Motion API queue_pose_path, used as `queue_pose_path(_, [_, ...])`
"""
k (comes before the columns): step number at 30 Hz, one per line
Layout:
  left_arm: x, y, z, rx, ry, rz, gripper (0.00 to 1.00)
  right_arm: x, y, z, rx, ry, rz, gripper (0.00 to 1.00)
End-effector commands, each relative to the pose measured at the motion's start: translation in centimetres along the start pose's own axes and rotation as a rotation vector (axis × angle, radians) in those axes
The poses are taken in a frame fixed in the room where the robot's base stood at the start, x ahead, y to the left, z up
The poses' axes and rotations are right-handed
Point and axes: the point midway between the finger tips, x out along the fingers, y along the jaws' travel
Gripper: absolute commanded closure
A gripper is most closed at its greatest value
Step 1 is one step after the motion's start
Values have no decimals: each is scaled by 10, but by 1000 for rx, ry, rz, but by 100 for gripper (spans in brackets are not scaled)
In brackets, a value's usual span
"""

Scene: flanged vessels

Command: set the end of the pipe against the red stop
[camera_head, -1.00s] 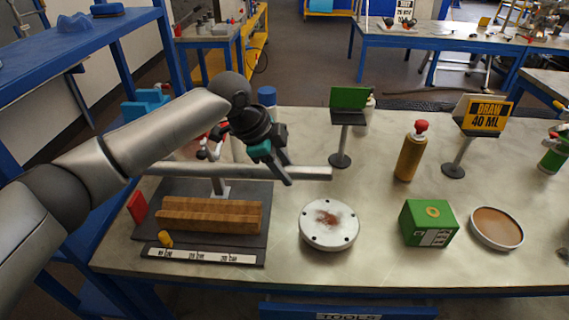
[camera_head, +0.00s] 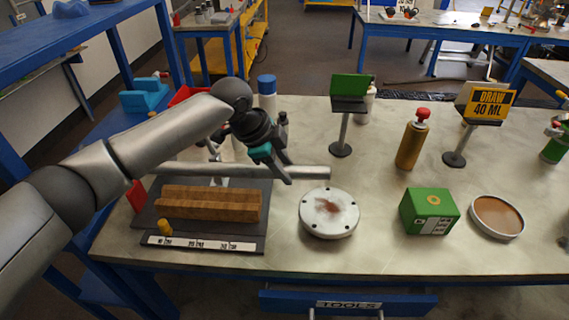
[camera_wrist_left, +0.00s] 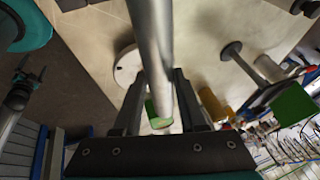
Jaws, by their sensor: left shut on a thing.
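The grey pipe (camera_head: 312,172) is held nearly level above and behind the brown grooved block (camera_head: 210,203). It also shows in the left wrist view (camera_wrist_left: 153,35), running between the fingers. My left gripper (camera_head: 280,166) is shut on the pipe toward its right end, which sticks out past the fingers. The red stop (camera_head: 136,197) stands at the left edge of the dark base plate. The pipe's left end is near the stop in the picture, partly covered by my arm; I cannot tell whether they touch. My right gripper is out of view.
A round white flange (camera_head: 329,212) sits just right of the plate. A green box (camera_head: 429,211), a brown bottle (camera_head: 411,143) and a green-topped stand (camera_head: 342,130) are farther right.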

Motion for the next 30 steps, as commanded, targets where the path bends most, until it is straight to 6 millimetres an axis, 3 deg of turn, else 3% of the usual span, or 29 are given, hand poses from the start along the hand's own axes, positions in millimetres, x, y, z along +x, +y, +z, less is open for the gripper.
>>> queue_pose_path(30, [32, 8, 13, 3, 1, -5, 100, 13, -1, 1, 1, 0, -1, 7])
